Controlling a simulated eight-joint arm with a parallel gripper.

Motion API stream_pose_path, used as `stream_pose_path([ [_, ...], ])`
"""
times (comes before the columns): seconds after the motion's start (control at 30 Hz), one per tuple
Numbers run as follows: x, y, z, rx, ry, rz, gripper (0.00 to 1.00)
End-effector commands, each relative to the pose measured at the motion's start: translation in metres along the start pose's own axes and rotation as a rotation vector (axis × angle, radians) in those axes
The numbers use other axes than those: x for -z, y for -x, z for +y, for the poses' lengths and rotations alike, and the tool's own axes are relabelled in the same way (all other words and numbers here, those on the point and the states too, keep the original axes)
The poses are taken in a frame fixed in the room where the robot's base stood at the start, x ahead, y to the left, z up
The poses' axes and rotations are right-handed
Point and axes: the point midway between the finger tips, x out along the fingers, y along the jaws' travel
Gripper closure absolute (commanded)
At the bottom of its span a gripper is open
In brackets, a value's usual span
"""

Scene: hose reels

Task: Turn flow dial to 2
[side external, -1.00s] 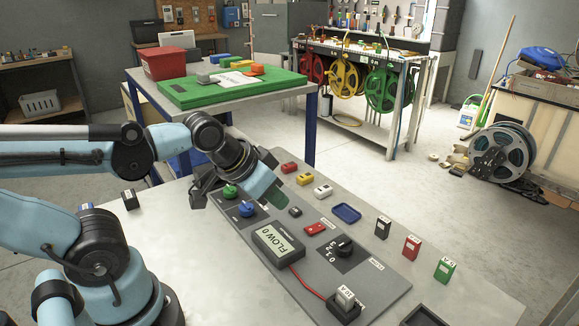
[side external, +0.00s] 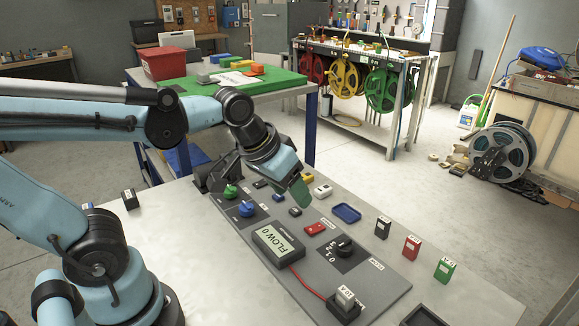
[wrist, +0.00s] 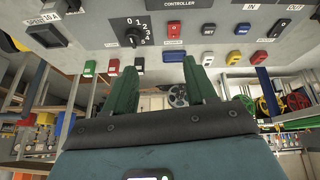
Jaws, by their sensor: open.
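The flow dial (side external: 343,246) is a black rotary knob on a dark scale plate on the grey panel, numbered from 0. In the wrist view the dial (wrist: 133,37) is near the top, with numbers 0 to 5 around its right side. The display box (side external: 279,244) beside it reads FLOW 0. My gripper (side external: 301,190) is open, its green fingers tilted down above the panel, up and left of the dial and apart from it. In the wrist view my gripper (wrist: 162,82) shows two separated fingers with nothing between them.
A red cable (side external: 306,283) runs to a plug block (side external: 344,300). Labelled black, red and green blocks (side external: 411,247) stand to the right.

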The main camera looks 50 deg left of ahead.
Motion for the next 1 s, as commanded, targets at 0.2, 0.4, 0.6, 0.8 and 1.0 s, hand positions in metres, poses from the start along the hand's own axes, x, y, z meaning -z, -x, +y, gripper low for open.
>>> stream_pose_path([
  [0.2, 0.033, -0.009, 0.023, 0.022, 0.153, -0.162, 0.35],
  [0.4, 0.055, -0.027, 0.044, 0.076, 0.289, -0.301, 0.35],
  [0.6, 0.068, -0.048, 0.063, 0.145, 0.399, -0.408, 0.35],
  [0.8, 0.072, -0.059, 0.071, 0.186, 0.452, -0.456, 0.35],
  [1.0, 0.067, -0.07, 0.071, 0.191, 0.459, -0.461, 0.35],
])
